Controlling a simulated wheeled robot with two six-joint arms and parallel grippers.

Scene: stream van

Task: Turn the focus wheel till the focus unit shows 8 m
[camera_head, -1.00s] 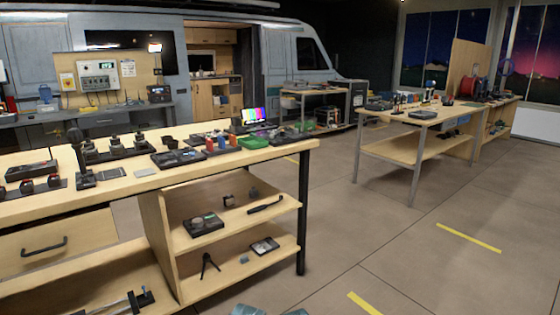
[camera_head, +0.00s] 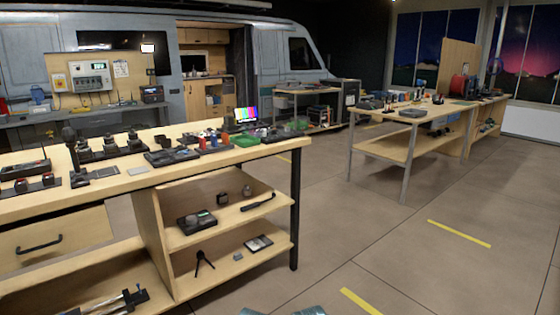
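A small black unit with a round grey knob and a small greenish display (camera_head: 197,221) lies on the upper shelf of the near workbench. It may be the focus unit with its wheel, but it is too small to be sure, and no reading on it can be made out. Neither of my grippers is in view. Only small grey-blue parts, probably mine, show at the bottom edge.
A second table (camera_head: 385,148) stands to the right. A van (camera_head: 284,60) is behind. The floor between the tables is clear.

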